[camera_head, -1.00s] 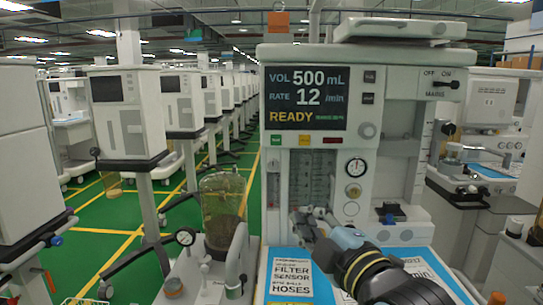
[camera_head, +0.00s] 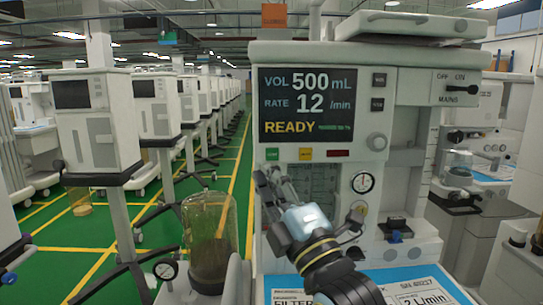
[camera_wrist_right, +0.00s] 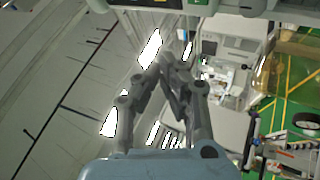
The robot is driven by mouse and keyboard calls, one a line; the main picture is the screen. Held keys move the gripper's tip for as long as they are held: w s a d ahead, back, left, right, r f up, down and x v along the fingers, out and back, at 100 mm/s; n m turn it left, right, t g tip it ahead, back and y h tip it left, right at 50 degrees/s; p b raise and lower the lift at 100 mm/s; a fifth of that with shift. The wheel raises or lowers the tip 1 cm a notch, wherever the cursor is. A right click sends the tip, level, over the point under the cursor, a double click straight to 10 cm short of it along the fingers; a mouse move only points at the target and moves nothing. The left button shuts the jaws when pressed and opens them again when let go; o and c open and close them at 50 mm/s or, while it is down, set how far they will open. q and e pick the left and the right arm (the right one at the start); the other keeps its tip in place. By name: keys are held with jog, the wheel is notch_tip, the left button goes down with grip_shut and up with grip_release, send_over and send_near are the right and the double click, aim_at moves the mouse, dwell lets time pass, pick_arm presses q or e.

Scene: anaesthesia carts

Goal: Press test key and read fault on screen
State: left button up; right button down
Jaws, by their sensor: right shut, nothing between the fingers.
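The cart's screen (camera_head: 308,103) reads VOL 500 mL, RATE 12 /min and READY in yellow, with small green text that I cannot read. Two dark keys, an upper one (camera_head: 378,79) and a lower one (camera_head: 377,104), sit right of the screen; their labels are too small to read. A green key (camera_head: 271,154), a yellow key (camera_head: 305,154) and a red bar (camera_head: 338,153) sit below it. My right gripper (camera_head: 268,180) is shut and empty, its tips a little below the green key in the picture. Its fingers (camera_wrist_right: 173,62) also meet in the right wrist view. My left gripper is not in view.
A clear canister (camera_head: 209,240) stands left of my arm. The mains switch (camera_head: 455,87) is at the upper right. Rows of carts stand behind on green floor.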

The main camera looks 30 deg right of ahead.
aim_at(272, 155)
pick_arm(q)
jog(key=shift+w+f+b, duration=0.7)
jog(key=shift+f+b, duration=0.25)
pick_arm(e)
jog(key=w+d, duration=0.3)
jog(key=w, duration=0.4)
jog(key=shift+w+d, duration=0.2)
jog(key=shift+d, duration=0.15)
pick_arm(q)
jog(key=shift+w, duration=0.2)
pick_arm(e)
jog(key=shift+w, duration=0.1)
jog(key=shift+w+d, duration=0.15)
jog(key=shift+w, duration=0.1)
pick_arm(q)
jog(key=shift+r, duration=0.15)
